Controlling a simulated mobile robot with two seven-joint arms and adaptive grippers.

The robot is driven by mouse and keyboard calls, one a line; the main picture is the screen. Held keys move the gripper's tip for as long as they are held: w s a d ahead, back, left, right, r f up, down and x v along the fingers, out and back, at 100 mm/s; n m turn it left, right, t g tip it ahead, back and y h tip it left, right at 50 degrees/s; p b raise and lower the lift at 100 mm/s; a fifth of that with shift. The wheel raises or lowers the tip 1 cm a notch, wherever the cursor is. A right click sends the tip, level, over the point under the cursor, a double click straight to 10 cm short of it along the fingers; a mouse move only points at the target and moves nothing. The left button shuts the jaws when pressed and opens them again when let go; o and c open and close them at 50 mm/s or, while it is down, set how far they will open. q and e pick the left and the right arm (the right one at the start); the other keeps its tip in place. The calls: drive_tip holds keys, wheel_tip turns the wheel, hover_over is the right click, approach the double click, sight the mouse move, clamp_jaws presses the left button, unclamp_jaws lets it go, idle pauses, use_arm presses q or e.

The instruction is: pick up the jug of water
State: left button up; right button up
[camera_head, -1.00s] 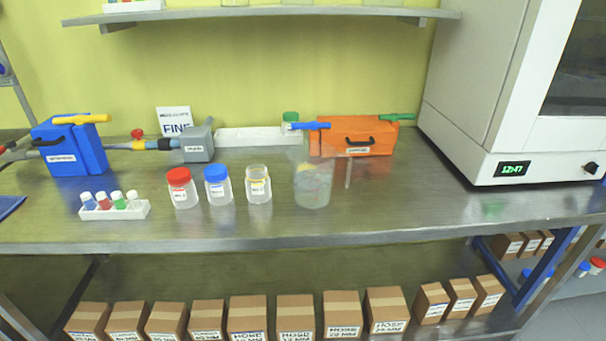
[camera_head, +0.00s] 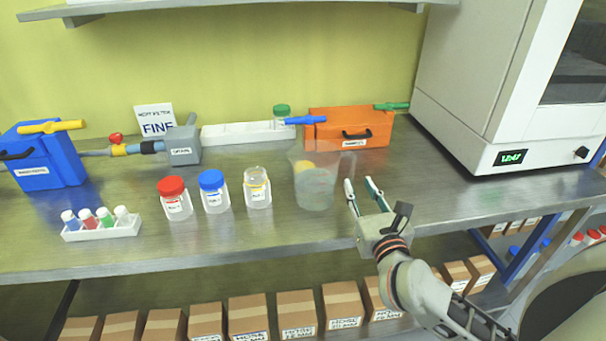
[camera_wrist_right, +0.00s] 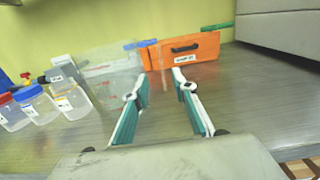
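The clear jug of water (camera_head: 315,190) stands upright on the steel bench, with its handle on the right side. My right gripper (camera_head: 360,184) is just right of the jug in the head view, open and empty, its two fingers pointing toward the back of the bench. In the right wrist view the jug (camera_wrist_right: 112,82) is ahead and left of the open fingers (camera_wrist_right: 158,84), partly behind the left finger. I cannot see any contact with the jug. My left gripper is not in view.
Left of the jug stand an open jar (camera_head: 257,188), a blue-capped jar (camera_head: 213,192) and a red-capped jar (camera_head: 174,198). An orange box (camera_head: 345,128) with a blue valve handle is behind. A white machine (camera_head: 470,80) stands right. Bench between gripper and machine is clear.

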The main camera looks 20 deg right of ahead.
sight(354, 170)
drive_tip(key=x, duration=0.4)
drive_tip(key=p+x, duration=0.1)
drive_tip(key=x, duration=0.1)
drive_tip(key=shift+w+d+r, duration=0.25)
drive_tip(key=shift+w+d, duration=0.15)
drive_tip(key=shift+w, duration=0.4)
clamp_jaws()
